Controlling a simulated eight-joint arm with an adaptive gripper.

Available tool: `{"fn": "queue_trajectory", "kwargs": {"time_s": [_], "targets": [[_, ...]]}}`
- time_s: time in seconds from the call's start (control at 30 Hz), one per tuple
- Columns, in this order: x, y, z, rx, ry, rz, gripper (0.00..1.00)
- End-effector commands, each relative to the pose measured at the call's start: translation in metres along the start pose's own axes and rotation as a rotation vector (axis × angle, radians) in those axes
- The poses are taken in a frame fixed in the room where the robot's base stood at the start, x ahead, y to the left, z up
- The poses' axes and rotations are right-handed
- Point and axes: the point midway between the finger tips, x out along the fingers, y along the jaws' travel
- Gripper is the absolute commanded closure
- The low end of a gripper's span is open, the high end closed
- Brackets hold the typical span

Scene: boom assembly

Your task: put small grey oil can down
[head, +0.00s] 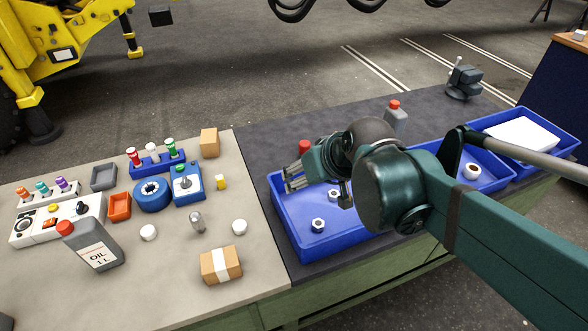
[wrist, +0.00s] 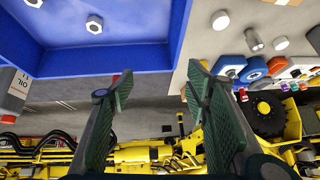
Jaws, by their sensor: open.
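A small grey can with a red cap (head: 395,118) stands upright on the dark mat behind the blue tray. A grey can with a white label also shows at the left edge of the wrist view (wrist: 10,92). A red cap (head: 303,147) shows just behind my fingers in the head view; what is below it is hidden. My gripper (head: 292,178) is over the left part of the tray. Its two fingers (wrist: 155,95) are spread apart in the wrist view, with nothing visibly held between them. A larger grey can labelled OIL (head: 92,247) stands on the light table at left.
The blue tray (head: 283,225) holds several nuts, including one hex nut (head: 318,225). A second blue tray (head: 558,133) holds a white block. A vise (head: 463,82) stands at the back right. A cardboard box (head: 221,265) sits on the light table. The dark mat (head: 260,150) has bare room behind the tray.

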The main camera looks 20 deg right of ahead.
Motion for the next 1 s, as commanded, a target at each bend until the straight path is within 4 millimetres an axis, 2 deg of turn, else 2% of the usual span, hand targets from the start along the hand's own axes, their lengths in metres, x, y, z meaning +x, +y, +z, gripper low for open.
{"fn": "queue_trajectory", "kwargs": {"time_s": [0.2, 0.4, 0.83, 1.0], "targets": [[-0.021, -0.014, 0.025, -0.018, -0.015, 0.048, 0.52], [-0.033, -0.018, 0.039, -0.027, -0.015, 0.083, 0.52], [-0.038, -0.018, 0.043, -0.028, -0.013, 0.097, 0.52], [-0.038, -0.018, 0.043, -0.028, -0.013, 0.097, 0.49]]}}
